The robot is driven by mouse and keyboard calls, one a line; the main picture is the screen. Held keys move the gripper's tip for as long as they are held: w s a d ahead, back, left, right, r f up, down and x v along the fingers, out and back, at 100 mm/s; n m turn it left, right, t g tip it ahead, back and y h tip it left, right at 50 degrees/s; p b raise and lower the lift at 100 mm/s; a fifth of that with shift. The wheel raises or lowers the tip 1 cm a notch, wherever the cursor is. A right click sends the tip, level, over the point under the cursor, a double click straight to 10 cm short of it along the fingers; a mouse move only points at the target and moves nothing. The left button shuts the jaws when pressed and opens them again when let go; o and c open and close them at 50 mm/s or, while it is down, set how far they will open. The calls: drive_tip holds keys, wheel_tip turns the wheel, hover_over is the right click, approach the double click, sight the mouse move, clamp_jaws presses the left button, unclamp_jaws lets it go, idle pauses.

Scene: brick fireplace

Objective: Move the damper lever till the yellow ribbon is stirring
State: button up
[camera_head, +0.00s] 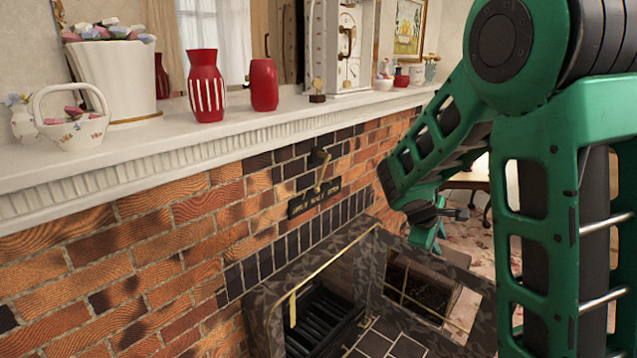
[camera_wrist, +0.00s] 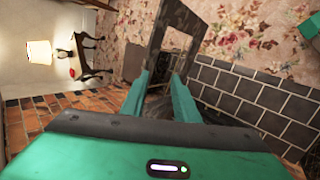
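The damper lever (camera_head: 321,171), a brass rod below a dark pivot, sits on the brick chimney breast just above a dark lettered plate (camera_head: 314,198). It tilts slightly, its lower end to the left. The yellow ribbon (camera_head: 292,310) hangs about straight from the left end of the brass rail over the firebox; one frame does not show whether it stirs. My gripper (camera_head: 432,236) is to the right of the lever, well apart from it. In the wrist view my gripper (camera_wrist: 160,84) has its two teal fingers apart with nothing between them. Neither lever nor ribbon is identifiable there.
The mantel shelf (camera_head: 190,150) juts out above the lever and holds red vases (camera_head: 206,88), a white planter (camera_head: 117,78) and a clock (camera_head: 350,45). The stone fireplace surround (camera_head: 262,300) projects below. A side table with a lamp (camera_wrist: 39,52) stands farther off.

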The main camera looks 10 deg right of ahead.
drive_tip(key=w+a+n+t+h, duration=0.25)
drive_tip(key=w+a+n, duration=0.2)
drive_tip(key=w, duration=0.35)
drive_tip(key=n+t+y, duration=0.3)
drive_tip(key=n+t, duration=0.7)
drive_tip(key=n, duration=0.6)
approach(320, 180)
drive_tip(key=shift+h, duration=0.25)
drive_tip(key=x, duration=1)
drive_tip(key=shift+w+d+f, duration=0.1)
drive_tip(key=shift+w, duration=0.3)
clamp_jaws()
drive_tip(key=shift+a, duration=0.25)
